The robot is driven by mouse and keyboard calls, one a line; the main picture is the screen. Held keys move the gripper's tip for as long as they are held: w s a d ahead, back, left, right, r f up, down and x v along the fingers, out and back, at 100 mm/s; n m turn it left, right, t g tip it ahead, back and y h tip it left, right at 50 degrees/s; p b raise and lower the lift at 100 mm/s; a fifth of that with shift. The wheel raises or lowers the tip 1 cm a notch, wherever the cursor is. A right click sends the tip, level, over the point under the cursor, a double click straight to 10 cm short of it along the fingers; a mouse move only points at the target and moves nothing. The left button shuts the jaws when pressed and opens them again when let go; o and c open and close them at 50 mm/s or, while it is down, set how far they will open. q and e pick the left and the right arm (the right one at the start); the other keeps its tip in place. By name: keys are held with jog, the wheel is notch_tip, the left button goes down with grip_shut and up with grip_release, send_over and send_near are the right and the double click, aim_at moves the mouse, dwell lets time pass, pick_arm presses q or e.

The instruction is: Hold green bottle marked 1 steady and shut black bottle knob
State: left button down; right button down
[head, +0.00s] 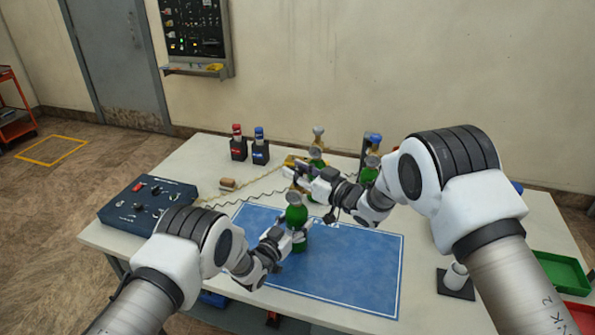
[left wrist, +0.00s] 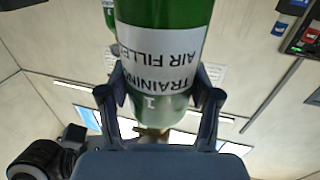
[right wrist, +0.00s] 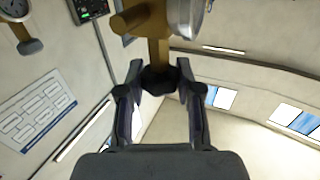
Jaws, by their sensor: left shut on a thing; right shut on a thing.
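A green bottle (head: 296,216) stands upright above the front part of the blue mat, with a grey round part at its top. Its white label reads "TRAINING AIR FILLED" and 1 in the left wrist view (left wrist: 158,75). My left gripper (head: 299,236) is shut around its lower body, a finger on each side. My right gripper (right wrist: 158,82) is shut on a black knob (right wrist: 158,79) at the end of a brass valve stem (right wrist: 158,50). In the head view the knob is hidden by my right gripper, so I cannot tell its turn.
The blue mat (head: 350,272) lies on a pale table. More green bottles (head: 316,154) stand behind my right gripper. A dark control box (head: 147,205) is at the left. Red-topped (head: 237,143) and blue-topped (head: 260,147) items stand behind. A green tray (head: 563,273) is at the right.

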jog(key=shift+a+m+t+h, duration=0.1)
jog(key=shift+m+t+h, duration=1.9)
jog(key=shift+h, duration=0.6)
jog(key=c, duration=0.7)
grip_release()
jog(key=shift+c, duration=0.2)
jog(key=shift+s, duration=0.1)
jog(key=v, duration=1.2)
